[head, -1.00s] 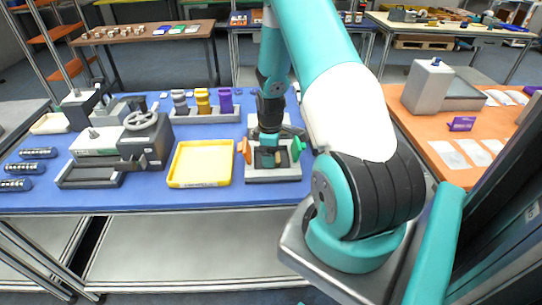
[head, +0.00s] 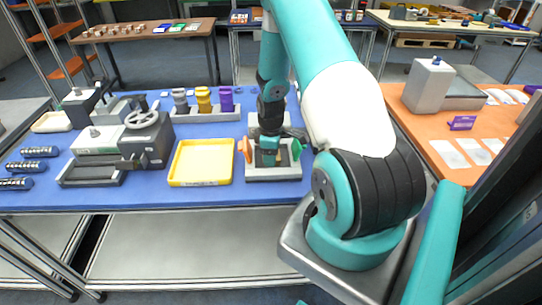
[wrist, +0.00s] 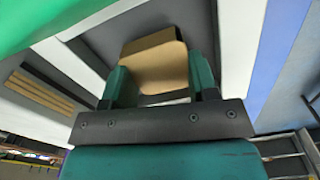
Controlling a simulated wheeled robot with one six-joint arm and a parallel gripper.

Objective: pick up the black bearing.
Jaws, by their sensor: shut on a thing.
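My gripper (head: 268,153) is low over a pale fixture (head: 272,173) with a dark recess, on the blue table. In the wrist view, its two green fingers (wrist: 160,88) are shut on a tan, box-shaped piece (wrist: 153,62). The piece is small and partly hidden by my gripper in the head view. I cannot tell whether it is still touching the fixture. I cannot pick out a black bearing for certain. A rack behind holds a grey (head: 180,100), a yellow (head: 203,99) and a purple (head: 226,98) upright part.
A yellow tray (head: 200,182) lies just left of the fixture. An orange knob (head: 244,148) and a green knob (head: 296,149) flank my gripper closely. A grey machine with a handwheel (head: 140,120) stands further left. An orange table (head: 425,132) is at right.

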